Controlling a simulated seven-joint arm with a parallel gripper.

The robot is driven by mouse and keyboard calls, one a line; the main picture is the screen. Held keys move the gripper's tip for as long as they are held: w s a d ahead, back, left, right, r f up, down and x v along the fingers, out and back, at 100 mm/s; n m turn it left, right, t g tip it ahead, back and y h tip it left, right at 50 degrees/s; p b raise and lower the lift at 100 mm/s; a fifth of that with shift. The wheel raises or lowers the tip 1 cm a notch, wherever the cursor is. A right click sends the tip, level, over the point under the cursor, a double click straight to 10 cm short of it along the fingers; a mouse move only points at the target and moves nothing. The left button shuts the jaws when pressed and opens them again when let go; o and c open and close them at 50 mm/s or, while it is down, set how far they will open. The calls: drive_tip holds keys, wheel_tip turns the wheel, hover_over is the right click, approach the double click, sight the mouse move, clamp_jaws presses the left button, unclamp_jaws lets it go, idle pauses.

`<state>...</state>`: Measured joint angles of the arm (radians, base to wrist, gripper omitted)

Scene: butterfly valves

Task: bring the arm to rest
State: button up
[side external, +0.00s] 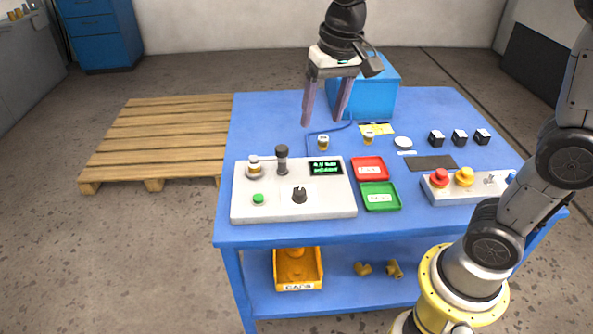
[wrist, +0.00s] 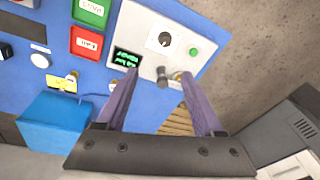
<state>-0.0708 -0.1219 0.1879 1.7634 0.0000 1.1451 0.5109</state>
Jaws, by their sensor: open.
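My gripper (side external: 325,100) hangs above the back of the blue table (side external: 240,130), fingers pointing down. Its two fingers are apart with nothing between them. In the wrist view my gripper (wrist: 168,100) is also open and empty, with the white test panel (wrist: 200,40) beyond the fingertips. In the side view the white test panel (side external: 325,205) stands at the table's front left. It carries a valve-like fitting (side external: 255,168), a dark-topped post (side external: 282,160), a lit green display (side external: 325,168), a black knob (side external: 299,195) and a green button (side external: 258,198).
A blue box (side external: 375,95) stands close behind and right of my gripper. A red tray (side external: 369,168) and a green tray (side external: 380,196) lie beside the panel. A button box (side external: 465,190) and several black cubes (side external: 459,138) are at the right. Two small brass fittings (side external: 323,143) (side external: 369,137) stand mid-table.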

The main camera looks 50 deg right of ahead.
drive_tip(key=s+d+r+n+t, duration=0.2)
drive_tip(key=s+t, duration=0.1)
drive_tip(key=s, duration=1)
drive_tip(key=s+f+n, duration=0.3)
drive_tip(key=s+f, duration=0.1)
drive_tip(key=f, duration=0.1)
drive_tip(key=shift+s+d+t, duration=0.2)
drive_tip(key=shift+s+t, duration=0.1)
drive_tip(key=shift+s, duration=0.1)
